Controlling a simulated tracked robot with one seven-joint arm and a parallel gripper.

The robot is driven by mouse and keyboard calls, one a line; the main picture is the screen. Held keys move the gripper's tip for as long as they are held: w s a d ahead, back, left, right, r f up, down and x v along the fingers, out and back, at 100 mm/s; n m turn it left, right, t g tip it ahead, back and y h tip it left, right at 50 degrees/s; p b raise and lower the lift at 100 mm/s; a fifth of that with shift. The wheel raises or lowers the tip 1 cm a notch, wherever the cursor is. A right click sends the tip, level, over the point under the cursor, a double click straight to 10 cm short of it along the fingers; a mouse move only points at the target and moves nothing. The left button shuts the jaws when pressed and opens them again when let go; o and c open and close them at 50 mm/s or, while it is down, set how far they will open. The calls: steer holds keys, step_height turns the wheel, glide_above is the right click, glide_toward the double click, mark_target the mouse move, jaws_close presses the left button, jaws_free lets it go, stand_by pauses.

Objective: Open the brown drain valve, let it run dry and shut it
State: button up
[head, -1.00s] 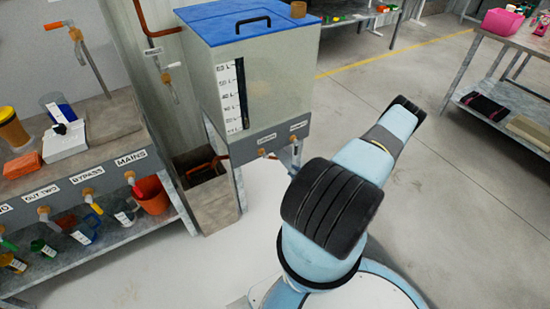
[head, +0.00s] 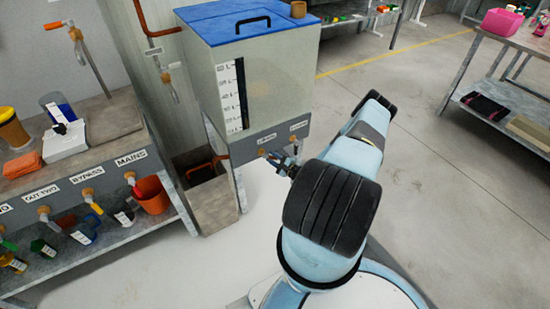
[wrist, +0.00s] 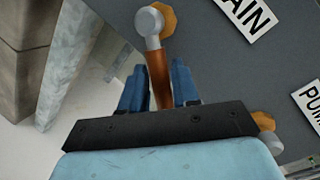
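The brown drain valve lever (wrist: 158,66) hangs down from its grey pivot and brass fitting, beside a label of which "AIN" (wrist: 245,14) shows. In the wrist view, the blue fingers of my gripper (wrist: 160,88) stand on either side of the lever. They look close to it; I cannot tell whether they press on it. In the head view, my gripper (head: 284,163) is at the left valve (head: 262,152) on the front panel of the blue-lidded tank (head: 282,88), and the lever is hidden or too small to make out. The water level is unclear.
A grey open bin (head: 212,205) stands below and left of the tank. A bench (head: 105,205) with several taps and an orange bucket (head: 152,196) is at the left. A second label (wrist: 310,100), partly cut off, is at the right edge. Open floor lies right of my arm.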

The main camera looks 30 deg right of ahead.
steer(key=shift+w, duration=0.15)
jaws_close()
stand_by(0.4)
